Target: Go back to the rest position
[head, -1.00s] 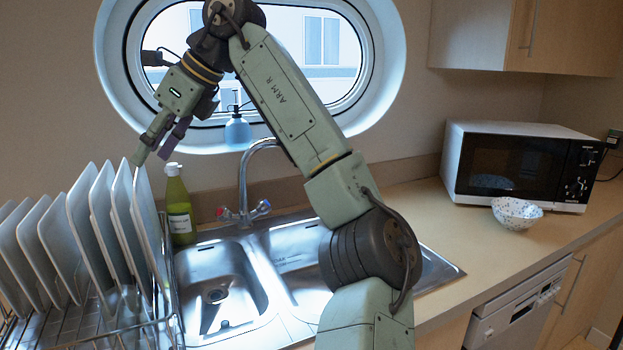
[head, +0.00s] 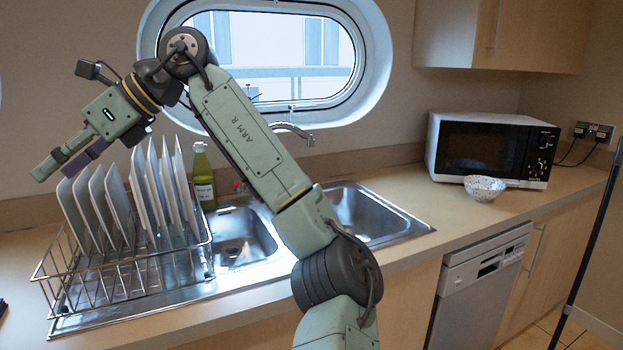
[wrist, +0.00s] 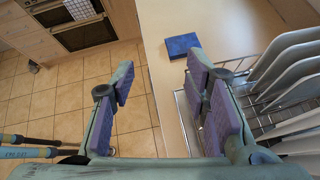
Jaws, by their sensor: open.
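My gripper (head: 53,172) is raised at the left in the head view, pointing down and left, above and in front of the dish rack (head: 160,262). In the wrist view my gripper (wrist: 160,90) is open, its two purple-padded fingers apart with nothing between them. Below the gap lie the counter edge and the tiled floor (wrist: 60,110). My arm reaches up from the bottom centre and bends over to the left, covering part of the sink and tap.
The rack holds several upright white plates (head: 108,200). A green bottle (head: 203,180) stands behind it by the sink (head: 240,235). A patterned bowl (head: 484,188) sits before the microwave (head: 490,150). A blue block (wrist: 182,44) lies on the counter.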

